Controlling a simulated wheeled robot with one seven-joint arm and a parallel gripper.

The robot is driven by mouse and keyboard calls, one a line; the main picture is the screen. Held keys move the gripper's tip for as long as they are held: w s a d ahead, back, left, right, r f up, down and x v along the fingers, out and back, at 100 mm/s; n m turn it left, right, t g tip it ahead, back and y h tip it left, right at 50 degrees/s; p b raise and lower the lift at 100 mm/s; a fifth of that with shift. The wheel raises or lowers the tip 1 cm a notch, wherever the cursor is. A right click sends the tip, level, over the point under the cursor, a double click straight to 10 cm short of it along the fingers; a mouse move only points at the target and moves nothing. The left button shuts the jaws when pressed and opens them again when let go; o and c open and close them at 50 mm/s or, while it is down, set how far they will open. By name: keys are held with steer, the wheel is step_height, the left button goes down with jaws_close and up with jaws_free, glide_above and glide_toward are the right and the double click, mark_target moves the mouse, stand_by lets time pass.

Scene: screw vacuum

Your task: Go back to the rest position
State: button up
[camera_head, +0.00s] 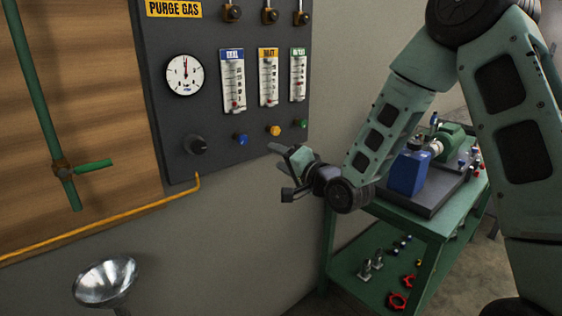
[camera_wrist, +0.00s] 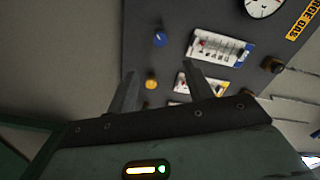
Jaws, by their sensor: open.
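My gripper (camera_head: 290,172) is in front of the lower right corner of the dark purge gas panel (camera_head: 223,150) in the head view. In the wrist view, my gripper (camera_wrist: 160,90) shows two fingers spread apart, with nothing between them. The blue knob (camera_wrist: 160,40) and the yellow knob (camera_wrist: 151,79) of the panel lie beyond the fingers. My arm reaches in from the right side of the head view.
A green cart (camera_head: 404,218) with a blue and green pump unit (camera_head: 408,172) stands behind my arm. A metal funnel (camera_head: 105,281) is at the lower left. A yellow pipe (camera_head: 100,229) runs along the wall.

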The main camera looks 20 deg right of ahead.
stand_by(0.4)
steer(key=s+a+f+n+g, duration=0.5)
steer(key=s+a+n+g, duration=0.4)
steer(key=s+a, duration=0.35)
steer(key=s+d+n+g+h, duration=0.1)
steer(key=s+n+g+h, duration=0.4)
steer(key=s, duration=2)
steer(key=n+g, duration=0.3)
steer(key=shift+w, duration=0.1)
